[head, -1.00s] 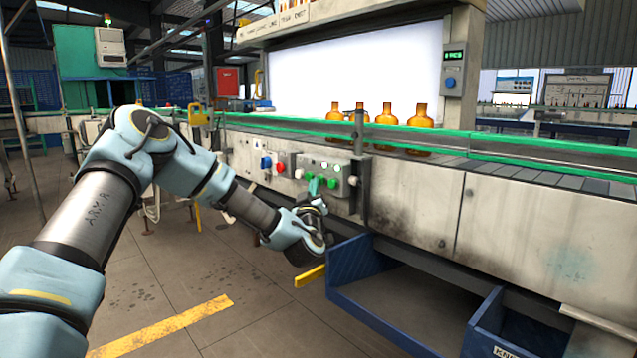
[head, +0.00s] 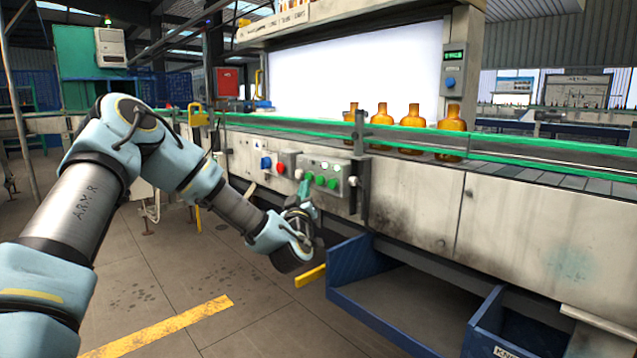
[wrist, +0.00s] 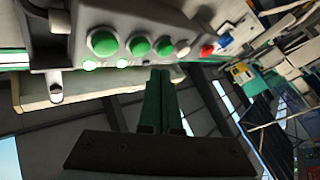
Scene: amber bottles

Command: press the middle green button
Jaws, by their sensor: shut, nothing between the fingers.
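A grey control box (head: 342,172) on the front of the conveyor carries a row of three green buttons. The middle green button (head: 320,181) is unobstructed in the head view, and it also shows in the wrist view (wrist: 139,46). The left green button (head: 309,177) and right green button (head: 332,183) flank it. The wrist view shows the row reversed. My gripper (head: 304,188) is shut and empty, just below the left end of the row. In the wrist view its green fingertips (wrist: 161,73) lie beneath the buttons in the picture; contact is not visible.
A white button (head: 298,173), red button (head: 281,168) and blue switch (head: 265,162) sit left of the green ones. A blue bin (head: 350,262) stands below right. Amber bottles (head: 412,116) stand on the conveyor.

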